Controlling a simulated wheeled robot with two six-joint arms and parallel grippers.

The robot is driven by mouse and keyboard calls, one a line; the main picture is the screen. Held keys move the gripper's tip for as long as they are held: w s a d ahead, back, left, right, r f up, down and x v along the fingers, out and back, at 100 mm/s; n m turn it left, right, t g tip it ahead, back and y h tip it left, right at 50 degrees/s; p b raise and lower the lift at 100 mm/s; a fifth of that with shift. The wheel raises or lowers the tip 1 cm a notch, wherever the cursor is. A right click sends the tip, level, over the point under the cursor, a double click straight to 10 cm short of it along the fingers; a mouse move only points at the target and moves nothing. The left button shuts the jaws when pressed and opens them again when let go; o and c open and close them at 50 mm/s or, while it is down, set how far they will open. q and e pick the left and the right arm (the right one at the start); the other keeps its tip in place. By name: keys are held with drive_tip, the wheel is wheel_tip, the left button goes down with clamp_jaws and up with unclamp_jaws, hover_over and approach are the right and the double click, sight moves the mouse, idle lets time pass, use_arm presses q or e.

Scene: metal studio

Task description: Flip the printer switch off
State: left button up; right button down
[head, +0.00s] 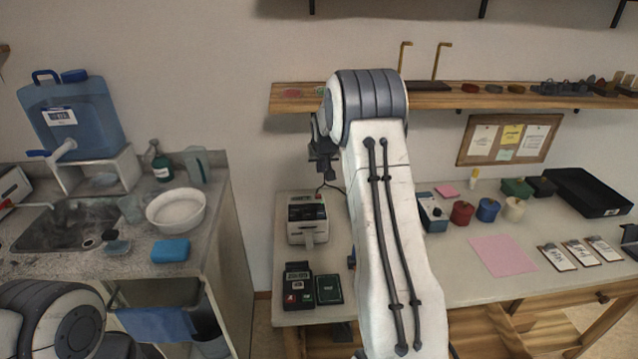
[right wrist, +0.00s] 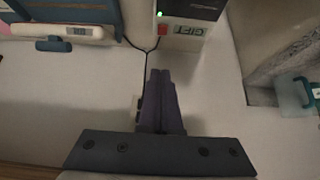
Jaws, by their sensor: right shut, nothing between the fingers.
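The white and dark label printer (head: 307,217) stands at the left end of the workbench, with a paper strip at its front. In the right wrist view I see part of the printer (right wrist: 193,42), with a small red switch (right wrist: 162,29) beside a lit green light. I cannot tell the switch's position. My right gripper (head: 322,163) is above and behind the printer, partly hidden by my arm. In the right wrist view its dark fingers (right wrist: 160,73) are together and empty, pointing toward the switch with a visible gap. My left gripper is out of view.
A shelf (head: 450,99) runs above the bench. A dark card terminal (head: 298,287) sits in front of the printer. A blue and white device (head: 432,212) stands to the right. A black cord (right wrist: 147,62) runs near the fingers.

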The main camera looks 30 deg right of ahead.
drive_tip(key=shift+f, duration=0.1)
drive_tip(key=p, duration=0.3)
hover_over(319, 195)
drive_tip(key=s, duration=0.2)
drive_tip(key=f, duration=0.5)
drive_tip(key=a+f, duration=0.1)
drive_tip(key=f, duration=0.1)
drive_tip(key=shift+w+f, duration=0.2)
wheel_tip(319, 195, down, 3)
drive_tip(key=shift+f+p, duration=0.2)
drive_tip(key=shift+p, duration=0.35)
drive_tip(key=shift+s+f, duration=0.1)
drive_tip(key=shift+f, duration=0.55)
drive_tip(key=shift+f, duration=0.1)
